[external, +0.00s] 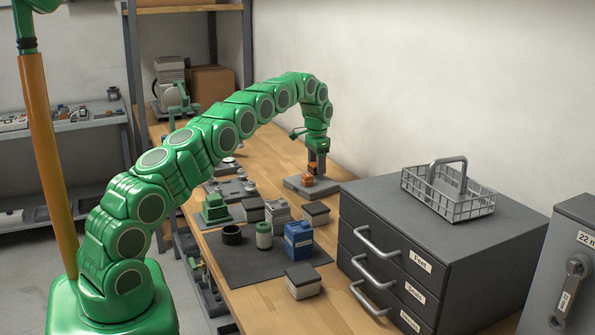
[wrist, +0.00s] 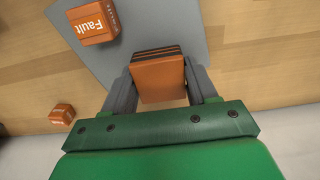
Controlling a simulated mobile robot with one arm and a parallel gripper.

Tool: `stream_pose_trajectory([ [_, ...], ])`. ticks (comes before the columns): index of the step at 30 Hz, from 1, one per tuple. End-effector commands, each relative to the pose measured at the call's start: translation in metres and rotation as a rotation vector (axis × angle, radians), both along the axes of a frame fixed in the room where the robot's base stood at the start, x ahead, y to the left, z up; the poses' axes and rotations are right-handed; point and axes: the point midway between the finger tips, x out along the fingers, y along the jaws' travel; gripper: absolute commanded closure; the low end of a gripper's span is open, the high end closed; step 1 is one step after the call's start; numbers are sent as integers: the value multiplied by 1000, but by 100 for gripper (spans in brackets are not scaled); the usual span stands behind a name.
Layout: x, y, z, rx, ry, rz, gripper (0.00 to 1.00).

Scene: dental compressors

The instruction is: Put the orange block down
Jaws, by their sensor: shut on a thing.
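My gripper (external: 316,165) is shut on an orange block (wrist: 162,76) with dark bands near its far edge in the wrist view. One finger is on each side of the block. The block is over or close to a grey plate (wrist: 136,24) on the wooden bench; I cannot tell whether it touches the plate. A second orange block labelled "Fault" (wrist: 92,25) rests on the plate, to the left of my gripper in the wrist view. A third, smaller-looking orange block (wrist: 62,113) sits off the plate at lower left there. The grey plate also shows in the external view (external: 297,189).
A dark drawer cabinet (external: 415,255) with a wire basket (external: 448,190) stands to the right of the plate. A dark mat (external: 235,264) with a blue container (external: 298,240) and several parts lies nearer the camera. Grey-topped boxes (external: 316,214) stand between.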

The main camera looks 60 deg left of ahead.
Motion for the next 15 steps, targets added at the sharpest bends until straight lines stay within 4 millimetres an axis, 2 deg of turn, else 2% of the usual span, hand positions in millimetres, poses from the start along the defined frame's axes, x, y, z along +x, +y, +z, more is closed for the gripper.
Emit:
stream_pose_trajectory([
  [6, 0, 0, -14, -1, 1, 0, 78],
  [15, 0, 0, -15, 0, 0, 0, 78],
])
